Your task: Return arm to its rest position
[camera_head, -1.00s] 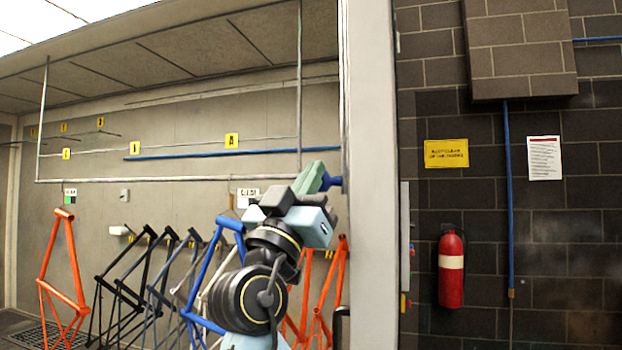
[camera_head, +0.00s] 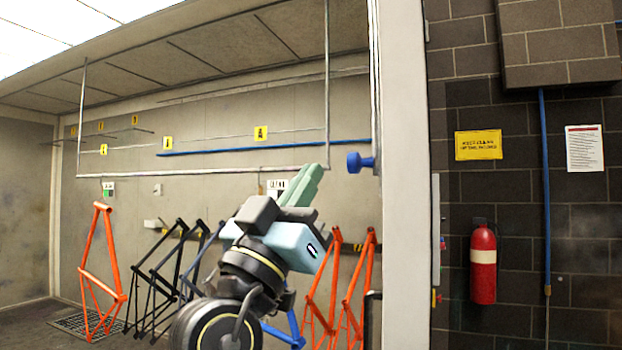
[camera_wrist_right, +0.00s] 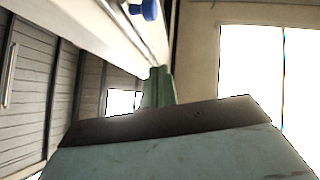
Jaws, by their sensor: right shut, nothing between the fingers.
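My right gripper (camera_head: 313,172) is raised in the middle of the head view, its pale green fingers pointing up and slightly right. They are shut together with nothing between them. The fingers also show in the right wrist view (camera_wrist_right: 158,84), above the gripper's dark and teal body. A blue knob (camera_head: 360,162) on the edge of the pale door post (camera_head: 405,200) is just right of the fingertips, with a gap between them. The knob also shows at the top of the right wrist view (camera_wrist_right: 149,9). My left gripper is not in view.
Orange (camera_head: 101,265) and black (camera_head: 165,270) bike frames stand along the booth's back wall, partly behind my right arm. A red fire extinguisher (camera_head: 483,265) hangs on the dark block wall. A white rail (camera_head: 200,173) crosses the booth behind the gripper.

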